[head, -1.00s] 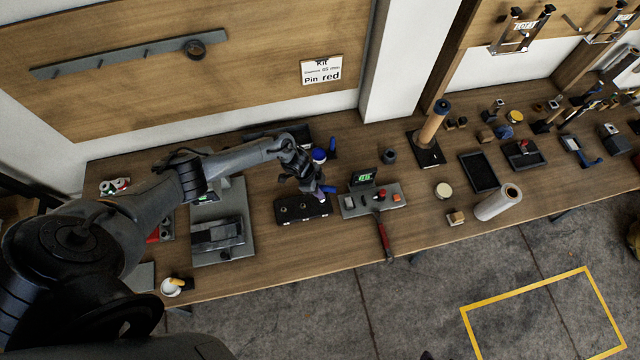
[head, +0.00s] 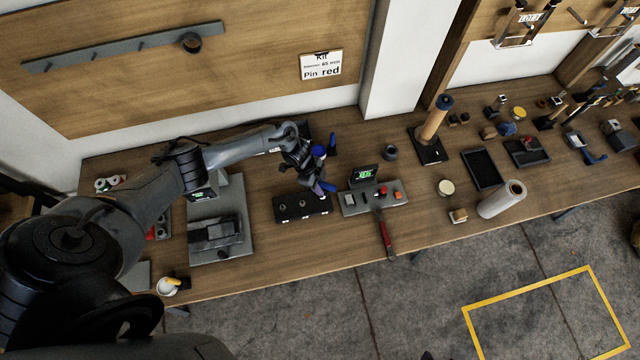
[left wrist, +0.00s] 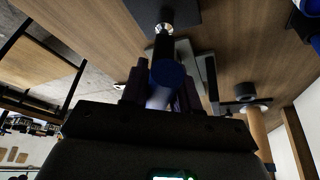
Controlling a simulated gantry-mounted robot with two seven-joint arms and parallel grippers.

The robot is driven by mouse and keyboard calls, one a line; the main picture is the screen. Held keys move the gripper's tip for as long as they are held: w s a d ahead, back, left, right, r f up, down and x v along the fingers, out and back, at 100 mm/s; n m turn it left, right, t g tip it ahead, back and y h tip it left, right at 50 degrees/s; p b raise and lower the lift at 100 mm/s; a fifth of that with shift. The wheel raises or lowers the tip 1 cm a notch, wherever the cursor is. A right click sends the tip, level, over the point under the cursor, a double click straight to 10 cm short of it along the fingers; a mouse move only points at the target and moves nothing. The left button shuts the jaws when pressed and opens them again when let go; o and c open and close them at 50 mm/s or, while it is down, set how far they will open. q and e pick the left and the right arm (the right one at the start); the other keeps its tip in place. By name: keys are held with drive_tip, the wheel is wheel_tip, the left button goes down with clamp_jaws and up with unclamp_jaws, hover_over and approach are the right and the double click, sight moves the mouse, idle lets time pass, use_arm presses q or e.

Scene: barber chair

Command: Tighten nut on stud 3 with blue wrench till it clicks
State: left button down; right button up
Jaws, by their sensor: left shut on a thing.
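The dark stud block (head: 290,214) lies on the workbench, with small studs showing along its top. My left gripper (head: 316,181) is over the block's right end, with its fingers pointing down. It is shut on the blue wrench, whose round blue end (left wrist: 167,74) shows between the fingers in the left wrist view. Beyond it, a shiny metal nut or stud (left wrist: 164,28) stands at the dark block. The wrench tip seems in line with it, but I cannot tell whether it is seated. The gripper hides the right stud in the head view. My right gripper is not in view.
Right of the block is a grey panel with a lit green display (head: 363,174) and coloured buttons. A grey machine (head: 217,230) stands left. An upright wooden cylinder (head: 436,120) stands farther right.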

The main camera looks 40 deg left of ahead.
use_arm(q)
drive_tip(key=shift+w, duration=0.1)
drive_tip(key=shift+m, duration=0.3)
drive_tip(key=shift+r, duration=0.2)
drive_tip(key=n+p, duration=0.1)
drive_tip(key=p, duration=0.1)
drive_tip(key=n+p, duration=0.1)
drive_tip(key=shift+s+d+r+n+t+p, duration=0.1)
drive_tip(key=shift+s+n+t+p, duration=0.15)
drive_tip(key=shift+n+t+p, duration=0.15)
drive_tip(key=shift+n, duration=0.3)
drive_tip(key=shift+w+r+p, duration=0.1)
drive_tip(key=shift+r+p, duration=1)
drive_tip(key=shift+p, duration=0.3)
drive_tip(key=shift+r+p, duration=0.4)
drive_tip(key=shift+r, duration=0.75)
